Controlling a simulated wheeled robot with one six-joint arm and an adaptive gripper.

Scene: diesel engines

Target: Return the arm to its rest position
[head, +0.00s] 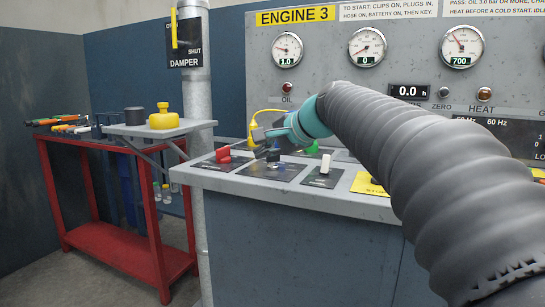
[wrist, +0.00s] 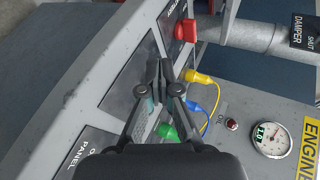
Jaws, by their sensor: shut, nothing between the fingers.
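My gripper (head: 258,144) is at the end of my outstretched arm, over the sloped control desk (head: 228,178) of the engine panel. In the wrist view my gripper (wrist: 160,70) has its fingertips together with nothing between them. The fingers appear in front of a dark plate on the desk; whether they touch it cannot be told. A red knob (head: 223,154) is to the left of my gripper in the head view, and a white switch (head: 325,165) is to its right. A dark knob (head: 273,154) is just beside and below the fingers.
The upright ENGINE 3 panel (head: 268,62) with gauges stands behind the desk. A grey damper pipe (head: 199,95) and a red tool cart (head: 55,185) are to the left.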

